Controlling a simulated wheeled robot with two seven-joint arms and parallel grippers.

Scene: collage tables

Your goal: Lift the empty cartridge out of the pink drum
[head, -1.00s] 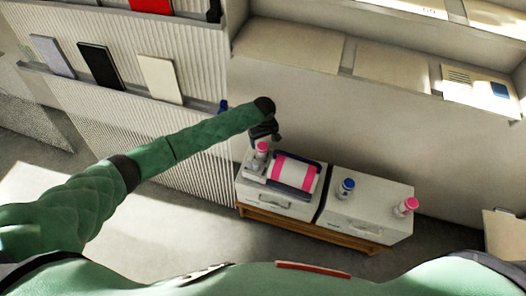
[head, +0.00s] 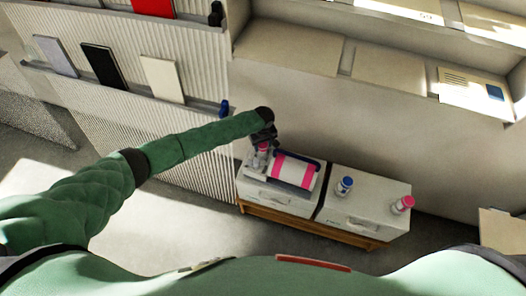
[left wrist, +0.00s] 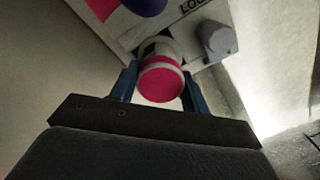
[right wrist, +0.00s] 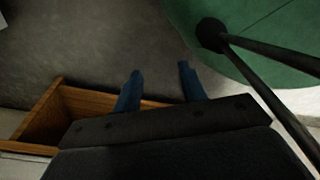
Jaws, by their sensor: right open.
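The pink drum (head: 294,170), a white cylinder with pink bands, lies in the left white machine (head: 275,200). A pink-capped cartridge (head: 261,153) stands at the drum's left; its cap (left wrist: 161,82) shows end-on in the left wrist view. My left gripper (left wrist: 158,78) is open, one blue finger on each side of this cartridge, apart from or barely touching it. How the cartridge sits at its base is hidden. My right gripper (right wrist: 160,72) is open and empty, above the grey floor.
On the right machine (head: 365,205) stand a blue-capped cartridge (head: 344,187) and another pink-capped one (head: 402,205). A grey knob (left wrist: 217,40) is close to the left gripper's fingers. The machines rest on a wooden stand (head: 310,225). A ribbed wall rack is behind.

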